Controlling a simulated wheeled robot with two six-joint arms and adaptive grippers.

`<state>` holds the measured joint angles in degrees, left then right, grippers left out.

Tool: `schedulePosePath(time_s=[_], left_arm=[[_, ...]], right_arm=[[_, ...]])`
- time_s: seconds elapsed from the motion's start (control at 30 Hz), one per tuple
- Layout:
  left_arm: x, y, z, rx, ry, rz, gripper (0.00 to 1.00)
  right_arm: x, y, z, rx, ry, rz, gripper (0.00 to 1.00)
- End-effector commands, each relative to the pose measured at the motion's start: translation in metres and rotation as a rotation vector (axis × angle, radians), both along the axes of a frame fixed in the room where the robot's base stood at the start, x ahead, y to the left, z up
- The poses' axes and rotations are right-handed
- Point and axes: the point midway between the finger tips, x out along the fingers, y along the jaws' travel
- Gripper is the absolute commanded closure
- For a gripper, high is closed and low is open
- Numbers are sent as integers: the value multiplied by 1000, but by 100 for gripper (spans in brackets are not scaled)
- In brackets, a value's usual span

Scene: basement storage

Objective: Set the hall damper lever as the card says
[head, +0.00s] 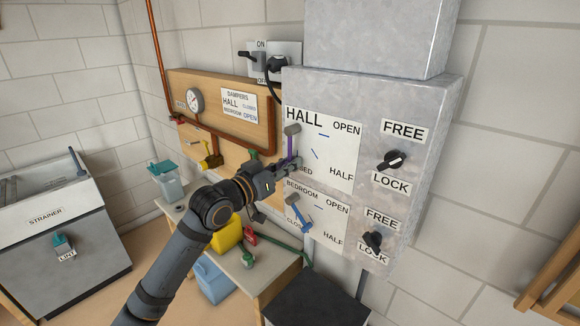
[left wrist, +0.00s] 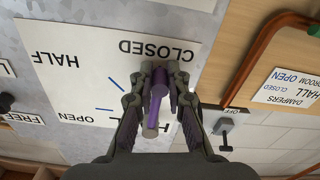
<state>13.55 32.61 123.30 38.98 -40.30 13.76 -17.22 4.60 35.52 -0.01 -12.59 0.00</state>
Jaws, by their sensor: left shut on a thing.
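The card (head: 239,105) on the wooden board reads hall CLOSED, bedroom OPEN. The purple hall lever (head: 290,146) hangs down from its grey hub, its end by the CLOSED corner of the hall plate (head: 345,150). In the left wrist view the lever (left wrist: 159,92) points at the CLOSED word, away from the blue HALF and OPEN marks. My left gripper (head: 288,166) is shut on the lever's lower end; its fingers (left wrist: 160,80) stand on both sides of it. The black hall knob (head: 391,161) sits between FREE and LOCK; I cannot tell its setting surely. My right gripper is not visible.
The blue bedroom lever (head: 298,213) and its black knob (head: 373,240) are just below. A copper pipe (head: 225,140) and a yellow-handled valve (head: 211,156) are left of the box. A bench with a yellow container (head: 228,234) stands under my arm.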

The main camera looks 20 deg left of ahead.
Motion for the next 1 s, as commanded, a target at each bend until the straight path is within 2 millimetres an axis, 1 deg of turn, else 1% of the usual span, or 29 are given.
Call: schedulePosePath(time_s=[0.3,0.33,0.4,0.5,0.73,0.8,0.87,0.97,1.0], left_arm=[[0,0,1,3,-2,1,100],[0,0,1,3,-2,1,83],[0,0,1,3,-2,1,73],[0,0,1,2,-1,1,62],[0,0,0,2,-1,1,62],[0,0,3,1,-3,0,62],[0,0,10,3,-4,1,62],[0,0,30,2,-8,0,62],[0,0,40,2,-8,0,62]], right_arm=[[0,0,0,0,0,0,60],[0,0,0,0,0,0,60],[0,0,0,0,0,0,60],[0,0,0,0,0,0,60],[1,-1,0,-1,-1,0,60],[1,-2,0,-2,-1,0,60],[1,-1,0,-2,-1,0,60],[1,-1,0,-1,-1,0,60],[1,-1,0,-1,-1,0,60]])
